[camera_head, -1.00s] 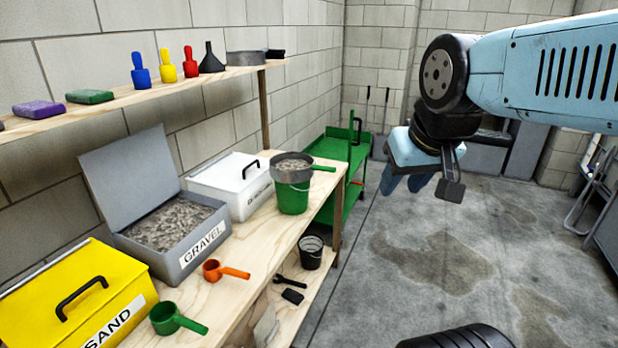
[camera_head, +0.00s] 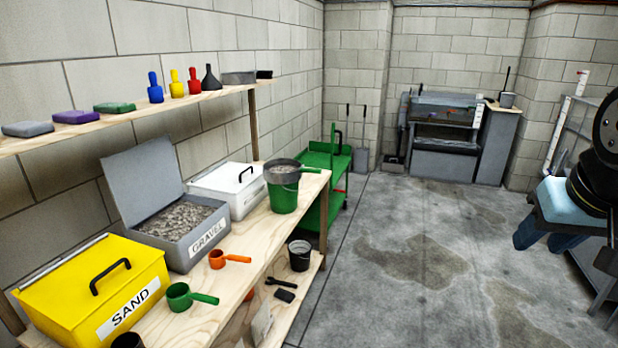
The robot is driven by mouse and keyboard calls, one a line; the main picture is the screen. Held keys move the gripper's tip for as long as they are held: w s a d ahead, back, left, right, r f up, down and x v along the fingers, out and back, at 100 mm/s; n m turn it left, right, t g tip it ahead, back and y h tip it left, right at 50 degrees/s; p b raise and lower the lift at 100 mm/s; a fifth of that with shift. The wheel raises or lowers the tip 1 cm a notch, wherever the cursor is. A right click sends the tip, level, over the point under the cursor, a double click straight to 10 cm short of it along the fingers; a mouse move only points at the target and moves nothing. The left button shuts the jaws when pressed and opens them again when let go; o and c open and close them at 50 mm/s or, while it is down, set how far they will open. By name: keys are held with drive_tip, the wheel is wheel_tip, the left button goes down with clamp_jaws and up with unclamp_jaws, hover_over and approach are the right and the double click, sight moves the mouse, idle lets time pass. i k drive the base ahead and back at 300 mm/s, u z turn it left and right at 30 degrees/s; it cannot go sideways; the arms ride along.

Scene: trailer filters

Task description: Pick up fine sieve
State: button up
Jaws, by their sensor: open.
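Two sieve-like things show in the head view, and I cannot tell which is the fine sieve. A dark pan-shaped sieve (camera_head: 283,177) with a green handle holds grey gravel and sits on top of a green bucket (camera_head: 284,196) at the bench's far end. My gripper (camera_head: 545,240) is at the right edge of the view, its blue fingers pointing down, open and empty over the floor. It is far from both, and part of it is hidden by the frame edge.
The bench (camera_head: 244,293) bears a yellow sand box (camera_head: 70,290), an open gravel box (camera_head: 195,240), a white box (camera_head: 215,190) and scoops. A green cart (camera_head: 318,190) stands beyond. The concrete floor (camera_head: 420,280) right of the bench is clear.

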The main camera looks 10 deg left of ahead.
sight(292, 171)
drive_tip(key=z, duration=0.2)
drive_tip(key=i, duration=1.7)
drive_tip(key=u, duration=0.9)
drive_tip(key=i, duration=0.4)
drive_tip(key=u, duration=0.25)
drive_tip(key=k, duration=0.95)
drive_tip(key=u, duration=0.2)
drive_tip(key=i, duration=0.95)
drive_tip(key=z, duration=0.1)
